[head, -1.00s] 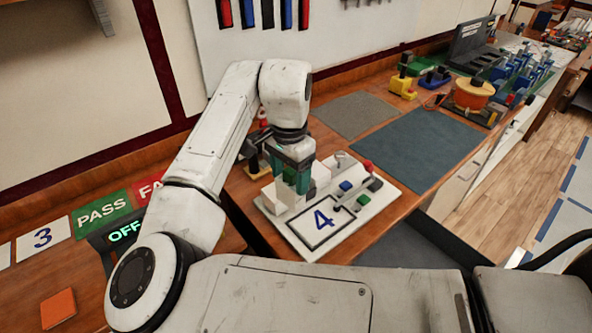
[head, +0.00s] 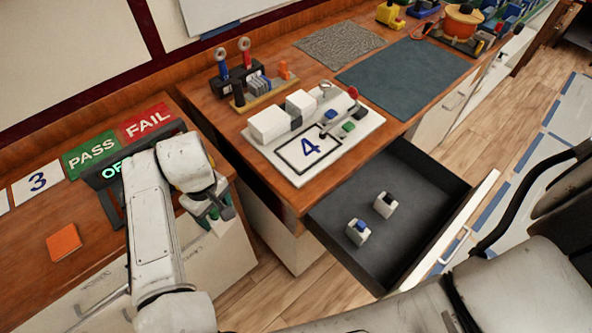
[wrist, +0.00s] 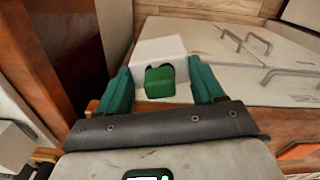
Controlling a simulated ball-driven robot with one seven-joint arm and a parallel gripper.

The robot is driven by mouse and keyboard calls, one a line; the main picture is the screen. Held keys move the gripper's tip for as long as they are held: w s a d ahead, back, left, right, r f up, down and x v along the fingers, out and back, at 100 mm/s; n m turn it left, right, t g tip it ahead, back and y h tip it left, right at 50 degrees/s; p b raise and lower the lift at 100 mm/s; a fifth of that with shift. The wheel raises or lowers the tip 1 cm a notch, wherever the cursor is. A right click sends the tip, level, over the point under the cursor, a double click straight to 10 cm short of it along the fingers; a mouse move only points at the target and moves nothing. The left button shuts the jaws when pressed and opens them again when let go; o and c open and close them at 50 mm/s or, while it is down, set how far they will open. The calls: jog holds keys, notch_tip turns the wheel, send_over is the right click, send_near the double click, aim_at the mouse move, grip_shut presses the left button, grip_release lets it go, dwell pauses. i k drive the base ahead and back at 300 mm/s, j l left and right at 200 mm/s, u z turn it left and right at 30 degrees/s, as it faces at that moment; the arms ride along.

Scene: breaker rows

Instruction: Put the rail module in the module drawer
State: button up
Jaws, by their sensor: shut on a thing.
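My gripper (head: 214,212) is shut on a white rail module with a green front (wrist: 160,82), held between its two green fingers in the wrist view. In the head view the gripper hangs in front of the left bench, left of the gap between the benches, and its arm partly hides the module. The module drawer (head: 448,228) is pulled open below the right bench, to the right of my gripper and apart from it. Two small white modules lie in it, one with a blue top (head: 358,231) and one with a black top (head: 385,205).
A white board (head: 361,137) marked 4 sits on the right bench with white blocks, a red-knobbed lever and a green button. A tool rack (head: 238,80) stands behind it. The drawer floor has free room.

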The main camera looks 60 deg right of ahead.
aim_at(406, 187)
jog(key=k+l+u, duration=0.25)
jog(key=k+l, duration=0.25)
jog(key=l, duration=0.2)
jog(key=k+l+u, duration=0.25)
jog(key=k+l, duration=0.25)
jog(key=l, duration=0.1)
